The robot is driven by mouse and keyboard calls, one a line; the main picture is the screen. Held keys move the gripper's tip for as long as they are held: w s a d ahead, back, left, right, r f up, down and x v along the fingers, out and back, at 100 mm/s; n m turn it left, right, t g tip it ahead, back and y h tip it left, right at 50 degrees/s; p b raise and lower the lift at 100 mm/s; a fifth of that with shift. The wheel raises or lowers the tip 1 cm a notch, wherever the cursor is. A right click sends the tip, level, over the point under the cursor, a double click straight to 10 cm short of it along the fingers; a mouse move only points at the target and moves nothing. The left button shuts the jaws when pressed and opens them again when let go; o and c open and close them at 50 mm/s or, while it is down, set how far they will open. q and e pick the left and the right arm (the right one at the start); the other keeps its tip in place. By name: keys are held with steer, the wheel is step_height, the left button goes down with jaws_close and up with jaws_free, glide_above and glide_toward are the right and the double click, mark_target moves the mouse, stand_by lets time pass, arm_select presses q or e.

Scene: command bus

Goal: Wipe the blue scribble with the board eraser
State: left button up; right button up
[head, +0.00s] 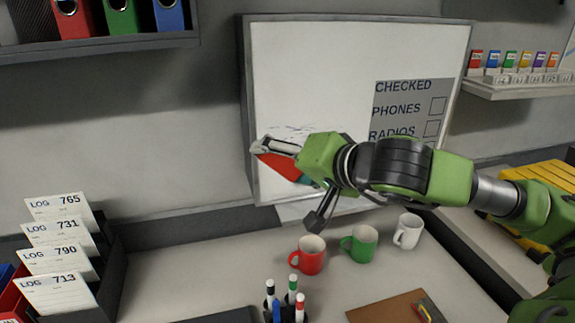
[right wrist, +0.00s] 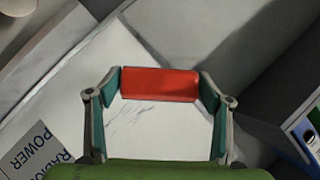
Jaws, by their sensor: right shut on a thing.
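The whiteboard (head: 340,60) hangs on the wall. A faint scribble of thin, dark bluish lines (head: 287,130) is on its lower left part, just above my right gripper (head: 282,157). The scribble (right wrist: 128,116) also shows in the right wrist view, between the fingers and below the eraser. My right gripper is shut on the red board eraser (head: 281,168), which spans both fingertips in the right wrist view (right wrist: 160,84). The eraser is in front of the board's lower left; I cannot tell whether it touches the surface. My left gripper is out of view.
A printed checklist (head: 412,108) is on the board's right side. Red (head: 308,257), green (head: 361,245) and white (head: 407,232) mugs stand on the desk below. Several markers (head: 292,287) stand at the front, near a brown clipboard (head: 392,308). A log card rack (head: 110,265) is at left.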

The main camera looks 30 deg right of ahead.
steer(key=shift+a, duration=0.15)
steer(key=shift+w+a+r, duration=0.1)
steer(key=shift+w, duration=0.1)
steer(key=shift+w+p, duration=0.2)
steer(key=shift+p, duration=0.1)
steer(key=shift+w+d+r, duration=0.1)
steer(key=shift+w+d, duration=0.1)
steer(key=shift+w, duration=0.15)
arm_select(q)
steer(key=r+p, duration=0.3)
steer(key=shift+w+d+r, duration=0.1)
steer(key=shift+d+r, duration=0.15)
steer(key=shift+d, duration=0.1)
arm_select(e)
steer(key=w, duration=0.2)
steer(key=w+d, duration=0.1)
steer(key=w, duration=0.1)
steer(key=shift+w+d+f, duration=0.1)
steer(key=shift+w+f, duration=0.1)
steer(key=shift+w+d, duration=0.25)
steer(key=shift+w, duration=0.7)
